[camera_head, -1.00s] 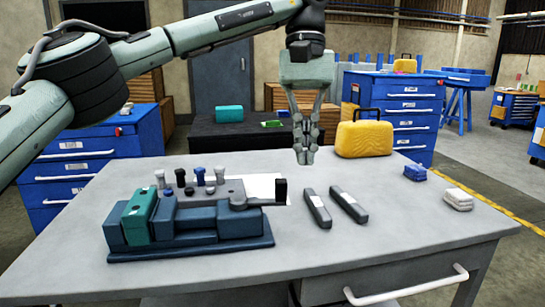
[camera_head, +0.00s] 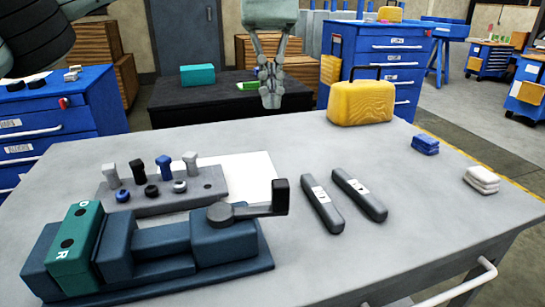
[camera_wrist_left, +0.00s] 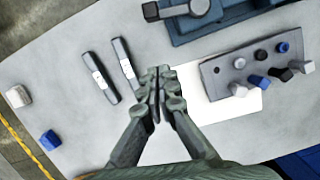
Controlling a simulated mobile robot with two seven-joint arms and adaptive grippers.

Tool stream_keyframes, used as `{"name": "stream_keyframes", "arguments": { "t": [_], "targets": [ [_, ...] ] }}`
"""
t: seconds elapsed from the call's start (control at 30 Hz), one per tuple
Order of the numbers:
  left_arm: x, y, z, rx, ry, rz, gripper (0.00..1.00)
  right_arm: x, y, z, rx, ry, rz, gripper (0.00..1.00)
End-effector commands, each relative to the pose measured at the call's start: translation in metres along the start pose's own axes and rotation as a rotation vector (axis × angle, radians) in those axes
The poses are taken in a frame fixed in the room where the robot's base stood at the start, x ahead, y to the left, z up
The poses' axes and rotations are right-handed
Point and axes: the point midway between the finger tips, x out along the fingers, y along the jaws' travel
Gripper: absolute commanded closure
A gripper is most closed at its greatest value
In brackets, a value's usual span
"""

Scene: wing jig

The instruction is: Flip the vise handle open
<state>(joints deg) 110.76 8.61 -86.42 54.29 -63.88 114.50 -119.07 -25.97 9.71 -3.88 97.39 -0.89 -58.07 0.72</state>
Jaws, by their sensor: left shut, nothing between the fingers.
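The vise (camera_head: 160,249) is dark blue with a teal jaw block and stands at the front left of the grey table in the head view. Its handle (camera_head: 252,210) is a grey arm with an upright black grip at its right end. In the left wrist view the handle (camera_wrist_left: 176,10) shows at the top edge, partly cut off. My left gripper (camera_head: 271,103) hangs over the table's far edge, fingers pointing down, apart from the handle. In the left wrist view its fingertips (camera_wrist_left: 159,72) are together with nothing between them. My right gripper is not in view.
Two grey bars (camera_head: 322,209) lie right of the handle. A grey rack (camera_head: 163,190) with several pegs stands behind the vise, beside a white sheet (camera_head: 250,168).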

Motion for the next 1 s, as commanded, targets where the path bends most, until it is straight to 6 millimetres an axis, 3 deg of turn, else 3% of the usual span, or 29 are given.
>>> {"name": "stream_keyframes", "arguments": {
  "t": [0.23, 0.37, 0.83, 1.0],
  "targets": [
    [0.001, 0.000, 0.000, 0.000, 0.000, 0.000, 1.00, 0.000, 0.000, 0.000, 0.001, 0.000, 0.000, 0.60],
    [0.011, -0.001, -0.001, 0.000, 0.000, -0.001, 1.00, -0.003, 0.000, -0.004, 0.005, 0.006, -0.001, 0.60],
    [0.104, -0.001, 0.001, 0.001, -0.002, -0.002, 1.00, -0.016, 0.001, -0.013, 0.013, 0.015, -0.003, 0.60],
    [0.105, 0.000, 0.026, 0.002, 0.003, 0.000, 1.00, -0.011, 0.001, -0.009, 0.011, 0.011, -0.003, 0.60]
  ]
}}
